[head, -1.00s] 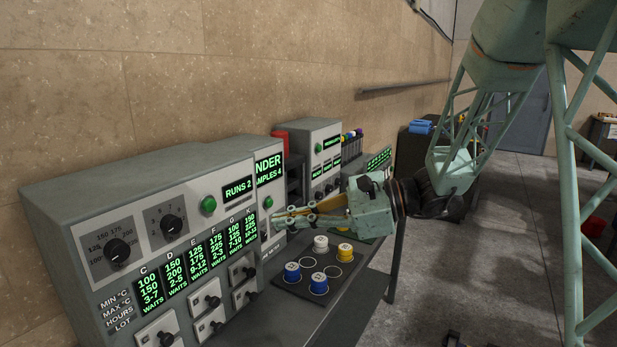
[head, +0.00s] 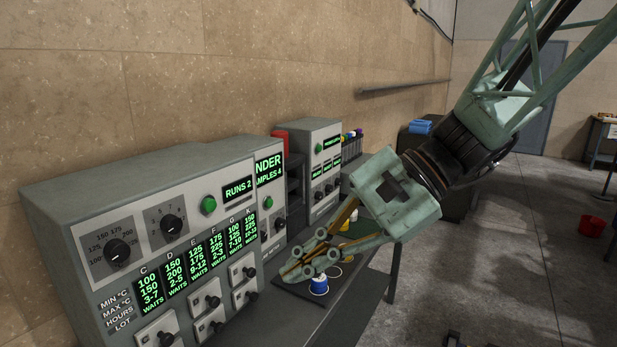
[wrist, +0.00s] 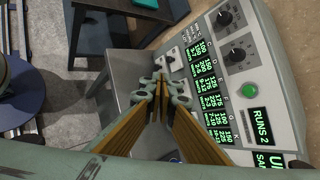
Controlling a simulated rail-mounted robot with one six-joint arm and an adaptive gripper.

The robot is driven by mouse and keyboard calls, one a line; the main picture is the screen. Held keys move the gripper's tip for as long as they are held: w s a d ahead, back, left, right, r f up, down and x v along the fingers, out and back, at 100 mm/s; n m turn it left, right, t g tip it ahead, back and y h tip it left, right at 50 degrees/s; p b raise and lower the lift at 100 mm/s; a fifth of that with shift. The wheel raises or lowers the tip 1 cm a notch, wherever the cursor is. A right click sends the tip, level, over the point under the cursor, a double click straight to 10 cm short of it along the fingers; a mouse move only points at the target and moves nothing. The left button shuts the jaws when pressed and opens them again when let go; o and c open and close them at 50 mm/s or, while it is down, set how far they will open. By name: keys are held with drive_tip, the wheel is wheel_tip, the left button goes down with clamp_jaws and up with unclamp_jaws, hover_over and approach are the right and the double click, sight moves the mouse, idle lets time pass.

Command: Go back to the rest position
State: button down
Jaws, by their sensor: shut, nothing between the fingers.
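My gripper (head: 288,273) is shut and empty. In the head view it points down and left, in front of the dark sample mat (head: 330,297) on the bench. It hides most of the mat and its pots. A blue and white pot (head: 319,284) shows just below the fingers, and a small yellow patch shows behind them. In the wrist view the closed fingers (wrist: 158,88) point toward the bench, beside the front panel of the grey control box (wrist: 232,60).
The control box (head: 130,215) with knobs, green buttons and lit displays stands left against the wall. More grey units (head: 322,150) stand behind it. A red bucket (head: 592,226) is on the floor at right. The floor right of the bench is mostly open.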

drive_tip(key=s+d+n+t+h, duration=0.4)
drive_tip(key=s+d+n+h, duration=0.5)
drive_tip(key=s+d, duration=1)
drive_tip(key=d+h, duration=0.1)
drive_tip(key=d, duration=0.2)
drive_tip(key=shift+s+d+r+t, duration=0.3)
drive_tip(key=shift+d+r, duration=0.05)
drive_tip(key=shift+d, duration=0.05)
drive_tip(key=shift+w, duration=0.1)
idle(0.5)
